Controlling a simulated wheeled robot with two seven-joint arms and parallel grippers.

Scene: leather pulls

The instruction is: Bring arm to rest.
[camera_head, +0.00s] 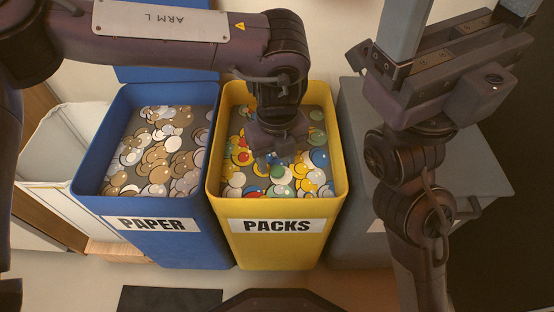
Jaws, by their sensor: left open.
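My left arm comes in from the left across the top, and its gripper (280,158) points down over the yellow PACKS bin (277,248). That gripper is open, with nothing seen between its fingers. It is above or just inside the bin mouth; its exact height is hard to tell. My right arm rises from the bottom right. Its gripper (463,14) is at the top right, fingers pointing up and wide apart, with the tips cut off by the frame edge. It appears empty.
The blue PAPER bin (180,252) stands left of the yellow one and holds many pale discs. The yellow bin holds coloured discs. A grey bin (352,215) is partly hidden behind my right arm. A white container (62,150) stands far left. A dark mat (170,299) lies in front.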

